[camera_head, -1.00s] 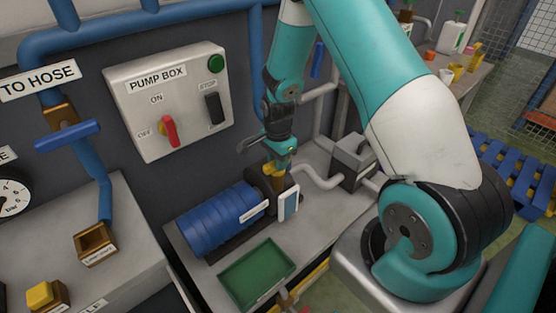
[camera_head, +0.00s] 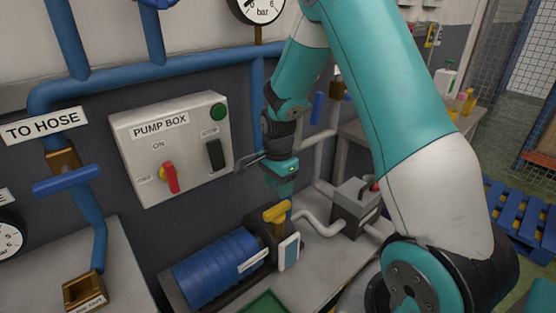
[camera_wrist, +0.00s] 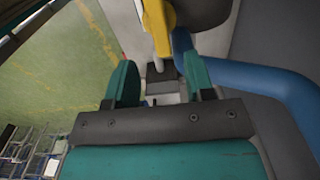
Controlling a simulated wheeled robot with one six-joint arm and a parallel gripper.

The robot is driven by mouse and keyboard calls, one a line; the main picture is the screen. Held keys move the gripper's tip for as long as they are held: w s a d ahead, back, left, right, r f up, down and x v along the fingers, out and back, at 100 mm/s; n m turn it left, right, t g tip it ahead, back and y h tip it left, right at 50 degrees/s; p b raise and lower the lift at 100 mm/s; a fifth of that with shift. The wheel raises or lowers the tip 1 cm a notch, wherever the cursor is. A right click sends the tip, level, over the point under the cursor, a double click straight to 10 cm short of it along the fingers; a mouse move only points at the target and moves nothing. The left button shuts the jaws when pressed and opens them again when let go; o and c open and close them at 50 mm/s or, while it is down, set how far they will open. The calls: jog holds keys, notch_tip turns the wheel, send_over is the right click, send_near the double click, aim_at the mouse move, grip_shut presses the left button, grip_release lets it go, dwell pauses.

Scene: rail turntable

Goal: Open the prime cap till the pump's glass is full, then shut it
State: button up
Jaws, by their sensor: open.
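The yellow prime cap (camera_head: 277,212), with a T-shaped handle, sits upright on the dark head of the blue ribbed pump (camera_head: 218,270). The pump's glass (camera_head: 289,252) is a pale upright panel with a blue edge on the pump's front; its fill level is too small to tell. My gripper (camera_head: 286,187) is a little above the cap, apart from it, pointing down. In the wrist view, my gripper (camera_wrist: 160,85) has its two fingers apart with nothing held, and a yellow part (camera_wrist: 158,25) shows beyond them, likely the cap.
The pump box (camera_head: 172,145) with a red switch is on the wall behind, left of my gripper. Blue pipes run above and left. A green tray (camera_head: 262,305) lies in front of the pump. A grey box (camera_head: 355,205) with pipes stands right of it.

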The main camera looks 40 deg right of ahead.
aim_at(278, 206)
notch_tip(278, 206, up, 10)
jog(key=shift+f+b, duration=0.2)
jog(key=shift+b, duration=0.1)
dwell(0.3)
jog(key=s+a+r+n+y, duration=0.1)
jog(key=s+a+r+n, duration=0.2)
jog(key=s+a+n, duration=0.35)
jog(key=s+a+r+n+y, duration=0.1)
jog(key=s+a+r+n, duration=0.25)
jog(key=a+n, duration=0.45)
jog(key=s+a+r+n+y, duration=0.2)
jog(key=s+a+n, duration=0.6)
jog(key=s, duration=0.5)
jog(key=shift+a+r+n, duration=0.15)
jog(key=shift+a+n, duration=0.05)
jog(key=shift+n, duration=1.05)
jog(key=shift+w, duration=0.1)
